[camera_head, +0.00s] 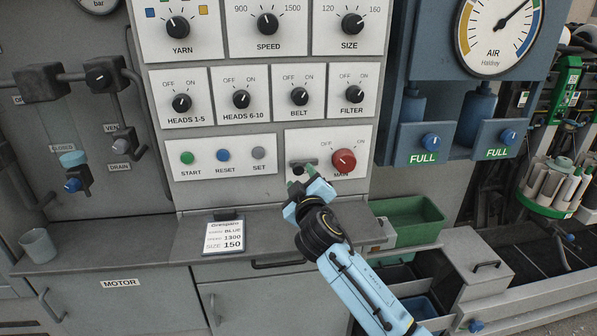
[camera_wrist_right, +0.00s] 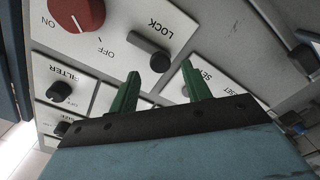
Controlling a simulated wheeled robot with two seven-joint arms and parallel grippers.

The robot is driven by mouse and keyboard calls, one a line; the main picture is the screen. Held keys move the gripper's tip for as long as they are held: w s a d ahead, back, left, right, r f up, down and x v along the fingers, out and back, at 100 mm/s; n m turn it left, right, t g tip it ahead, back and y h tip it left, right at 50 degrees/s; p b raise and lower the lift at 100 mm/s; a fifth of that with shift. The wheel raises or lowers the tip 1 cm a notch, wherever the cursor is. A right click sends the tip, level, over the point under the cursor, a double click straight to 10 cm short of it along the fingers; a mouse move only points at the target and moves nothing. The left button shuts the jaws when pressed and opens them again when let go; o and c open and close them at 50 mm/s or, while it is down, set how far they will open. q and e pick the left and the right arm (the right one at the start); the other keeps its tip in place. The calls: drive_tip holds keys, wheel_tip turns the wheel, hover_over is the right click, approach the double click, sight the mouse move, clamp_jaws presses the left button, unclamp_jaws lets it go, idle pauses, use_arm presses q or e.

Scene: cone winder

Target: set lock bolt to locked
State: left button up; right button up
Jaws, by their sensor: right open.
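The lock bolt (camera_wrist_right: 150,53) is a dark cylinder beside the word LOCK on a white panel, just beyond the fingertips in the right wrist view. In the head view the lock bolt (camera_head: 303,166) is partly hidden by my gripper, left of the red MAIN knob (camera_head: 343,160). My right gripper (camera_head: 301,181) is in front of the panel, just below the bolt. In the wrist view its green fingers (camera_wrist_right: 160,70) are apart with nothing between them; whether they touch the bolt I cannot tell. My left gripper is not in view.
START, RESET and SET buttons (camera_head: 223,155) sit left of the bolt. The FILTER knob (camera_head: 352,95) is above. A ledge (camera_head: 130,240) below holds a card (camera_head: 224,235) and a grey cup (camera_head: 38,245). A green bin (camera_head: 410,219) stands right of my gripper.

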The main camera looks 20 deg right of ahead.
sight(299, 172)
drive_tip(key=shift+x, duration=2.5)
clamp_jaws()
